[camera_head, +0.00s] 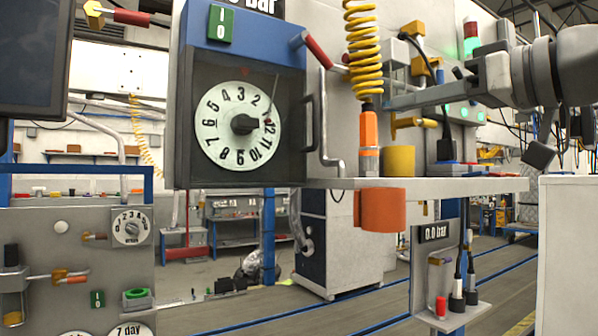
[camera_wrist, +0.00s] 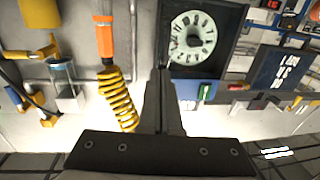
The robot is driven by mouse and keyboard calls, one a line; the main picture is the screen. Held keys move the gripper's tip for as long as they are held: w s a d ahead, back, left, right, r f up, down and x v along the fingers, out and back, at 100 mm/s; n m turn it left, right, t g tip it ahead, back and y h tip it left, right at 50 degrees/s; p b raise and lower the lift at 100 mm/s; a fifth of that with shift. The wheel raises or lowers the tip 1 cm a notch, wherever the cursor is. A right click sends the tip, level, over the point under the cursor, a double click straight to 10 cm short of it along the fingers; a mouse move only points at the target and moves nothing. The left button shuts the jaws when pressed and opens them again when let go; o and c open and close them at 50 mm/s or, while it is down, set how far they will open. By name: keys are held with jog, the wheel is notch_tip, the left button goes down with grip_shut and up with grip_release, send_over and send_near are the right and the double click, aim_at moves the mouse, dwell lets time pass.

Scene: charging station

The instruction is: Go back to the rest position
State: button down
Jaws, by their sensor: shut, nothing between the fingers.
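My gripper (camera_head: 388,104) reaches in from the right in the head view, its grey fingers pointing left in front of the panel. In the wrist view my gripper (camera_wrist: 160,75) shows its two dark fingers together, with nothing between them. The yellow coiled hose (camera_head: 362,48) with its orange nozzle (camera_head: 369,128) hangs just left of the fingertips in the head view. The dial (camera_head: 240,125) sits in a dark-fronted blue box farther left; it appears upside down in the wrist view (camera_wrist: 193,38). I cannot tell if the fingers touch anything.
A shelf (camera_head: 440,186) runs below the panel, with a yellow cup (camera_head: 398,160) on it and an orange cup (camera_head: 380,210) below. A black screen (camera_head: 32,55) is at the upper left. A white cabinet (camera_head: 570,250) stands at the lower right. Floor is open at the bottom middle.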

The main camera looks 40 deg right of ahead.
jog(key=w+a+f+g+y, duration=0.1)
jog(key=w+a+f+g, duration=0.1)
jog(key=w+a+f, duration=0.4)
jog(key=w+a+f+n+g+y, duration=0.1)
jog(key=w+a+f+g, duration=0.15)
jog(key=a+f, duration=0.6)
jog(key=w+a+f+g+y, duration=0.15)
jog(key=w+a+f, duration=0.3)
jog(key=f, duration=0.45)
jog(key=s+a+f+g, duration=0.1)
jog(key=a+f+g, duration=0.1)
jog(key=f, duration=0.6)
jog(key=s+a+f+g+h, duration=0.1)
jog(key=s+a+f+g, duration=0.1)
jog(key=f, duration=0.6)
jog(key=s+a+f+g+h, duration=0.1)
jog(key=a+f, duration=0.3)
jog(key=f, duration=0.4)
jog(key=shift+s+a+g, duration=0.35)
jog(key=shift+s+g, duration=0.05)
jog(key=shift+g, duration=0.2)
jog(key=shift+h, duration=0.25)
